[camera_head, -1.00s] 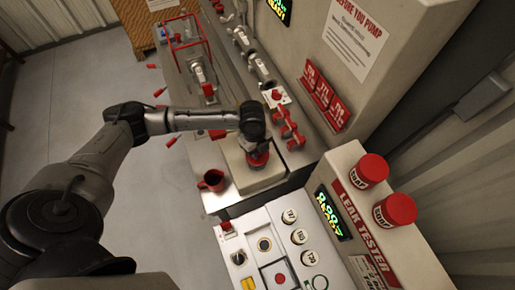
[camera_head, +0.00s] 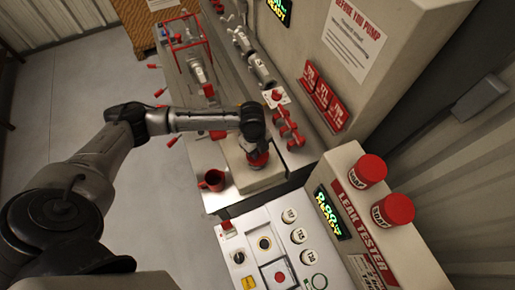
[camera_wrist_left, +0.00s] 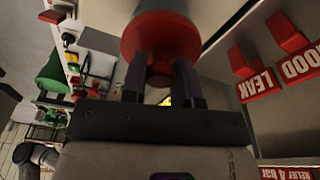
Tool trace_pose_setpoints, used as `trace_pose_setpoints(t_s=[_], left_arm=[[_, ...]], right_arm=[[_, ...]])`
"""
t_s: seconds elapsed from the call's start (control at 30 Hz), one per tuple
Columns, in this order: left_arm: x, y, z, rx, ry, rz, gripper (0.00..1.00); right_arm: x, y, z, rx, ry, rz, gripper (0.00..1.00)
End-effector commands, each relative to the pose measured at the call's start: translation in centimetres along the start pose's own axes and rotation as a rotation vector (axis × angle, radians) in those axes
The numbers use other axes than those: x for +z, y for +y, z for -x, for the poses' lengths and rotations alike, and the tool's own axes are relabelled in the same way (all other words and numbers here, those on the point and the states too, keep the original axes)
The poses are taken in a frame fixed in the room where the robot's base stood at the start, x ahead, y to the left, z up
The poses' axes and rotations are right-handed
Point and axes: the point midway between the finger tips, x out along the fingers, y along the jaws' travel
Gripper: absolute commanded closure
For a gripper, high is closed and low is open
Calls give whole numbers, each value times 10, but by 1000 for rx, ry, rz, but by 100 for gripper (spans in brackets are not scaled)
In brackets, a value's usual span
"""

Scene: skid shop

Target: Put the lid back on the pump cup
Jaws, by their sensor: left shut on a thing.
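My left gripper (camera_head: 257,150) points down over the beige block at the front end of the bench. In the left wrist view its two dark fingers (camera_wrist_left: 161,68) are shut on the knob of a red round lid (camera_wrist_left: 160,36). A grey cylindrical body shows just beyond the lid at the top edge of that view, probably the pump cup (camera_wrist_left: 160,5). In the head view the red lid (camera_head: 258,159) shows under the gripper, partly hidden by it. I cannot tell whether the lid is seated on the cup or just above it. My right gripper is out of view.
A red mug (camera_head: 211,181) stands on the bench left of the beige block (camera_head: 258,180). Red valve handles (camera_head: 290,130) lie close on the right. The leak tester (camera_head: 350,200) with two red caps and a white control panel (camera_head: 262,235) are nearer me.

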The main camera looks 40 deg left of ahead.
Motion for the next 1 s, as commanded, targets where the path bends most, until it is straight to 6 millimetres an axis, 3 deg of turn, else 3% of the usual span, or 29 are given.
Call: trace_pose_setpoints(t_s=[0.33,0.37,0.4,0.63,0.8,1.0], left_arm=[[0,0,0,0,1,0,94],[0,0,0,0,1,0,70],[0,0,0,0,1,0,66],[0,0,0,0,1,0,44],[0,0,0,0,1,0,42],[0,0,0,0,1,0,24]], right_arm=[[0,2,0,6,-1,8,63],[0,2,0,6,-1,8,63],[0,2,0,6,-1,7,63],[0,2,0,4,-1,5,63],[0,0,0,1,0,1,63],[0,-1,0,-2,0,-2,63]])
